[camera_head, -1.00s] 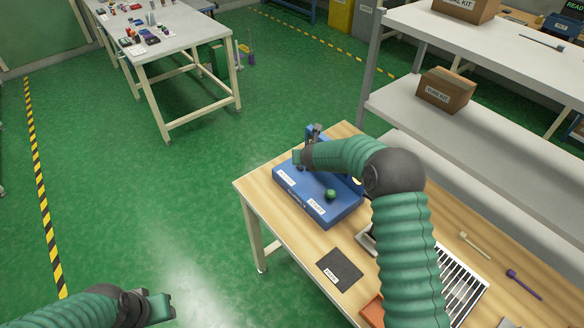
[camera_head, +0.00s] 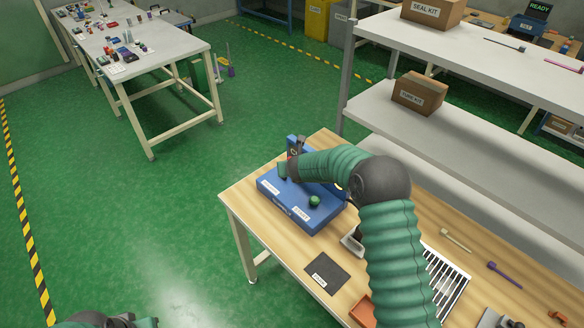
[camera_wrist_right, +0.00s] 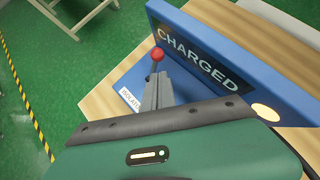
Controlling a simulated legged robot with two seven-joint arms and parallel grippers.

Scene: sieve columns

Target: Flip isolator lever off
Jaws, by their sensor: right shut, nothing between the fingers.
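The isolator lever (camera_wrist_right: 157,54) is a thin stalk with a red ball, seen in the right wrist view just past my fingertips. It rises beside a white isolator label (camera_wrist_right: 129,100), partly hidden by my gripper. In the head view I cannot make out the lever behind my right gripper (camera_head: 284,170). The right fingers (camera_wrist_right: 158,84) are shut and empty, close to the stalk; I cannot tell whether they touch it. The blue unit (camera_head: 280,208) has a panel reading CHARGED (camera_wrist_right: 201,53). My left gripper (camera_head: 148,322) is cut off at the bottom left.
A green knob (camera_head: 314,201) stands on the blue unit. The wooden bench (camera_head: 262,238) also holds a dark mat (camera_head: 327,273), a striped rack (camera_head: 446,280) and small tools. A grey shelf (camera_head: 400,137) stands behind. Open green floor lies left of the bench.

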